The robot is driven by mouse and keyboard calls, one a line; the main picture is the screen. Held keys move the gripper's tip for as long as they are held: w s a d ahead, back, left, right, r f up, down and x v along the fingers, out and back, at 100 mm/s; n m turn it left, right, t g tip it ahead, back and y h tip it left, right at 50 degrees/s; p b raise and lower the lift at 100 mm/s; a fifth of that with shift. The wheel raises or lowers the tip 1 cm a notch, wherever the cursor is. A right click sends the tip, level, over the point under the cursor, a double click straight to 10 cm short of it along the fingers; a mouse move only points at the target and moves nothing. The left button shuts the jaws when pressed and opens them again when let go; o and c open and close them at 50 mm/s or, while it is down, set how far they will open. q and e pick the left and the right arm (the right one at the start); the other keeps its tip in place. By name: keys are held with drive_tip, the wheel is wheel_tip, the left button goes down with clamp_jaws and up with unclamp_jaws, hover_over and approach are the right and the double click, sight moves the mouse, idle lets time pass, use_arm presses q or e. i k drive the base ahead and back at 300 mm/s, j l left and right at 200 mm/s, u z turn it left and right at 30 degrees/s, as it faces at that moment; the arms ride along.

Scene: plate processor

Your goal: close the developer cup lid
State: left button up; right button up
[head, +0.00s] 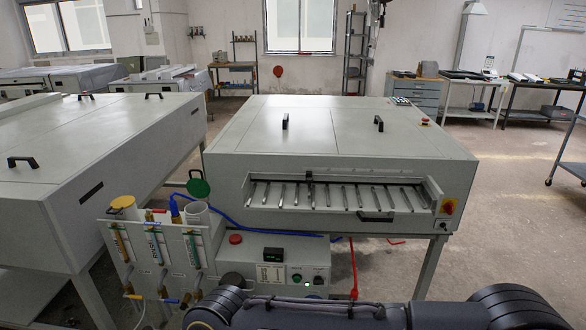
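A round green lid (198,187) stands raised and tilted up behind an open, pale cylindrical cup (196,216) on the front panel unit at the left. A yellow lid (122,202) lies roughly flat at the unit's left end. A blue piece (175,208) stands between the two. No label shows which cup is the developer cup; the green lid is the one seen open. Dark links of my own arm cross the bottom of the head view, in front of the unit's lower right part. Neither gripper can be made out.
The panel unit (205,262) carries tubes with coloured valve handles. A control box (272,258) with buttons adjoins it. The large grey processor (330,140) stands behind, with an emergency switch (448,207) at right. Another grey machine (95,150) is at left. Open floor lies at right.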

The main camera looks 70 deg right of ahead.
sight(198, 188)
drive_tip(key=z, duration=1.85)
drive_tip(key=i+j+u, duration=0.1)
drive_tip(key=i+u, duration=0.35)
drive_tip(key=i, duration=0.25)
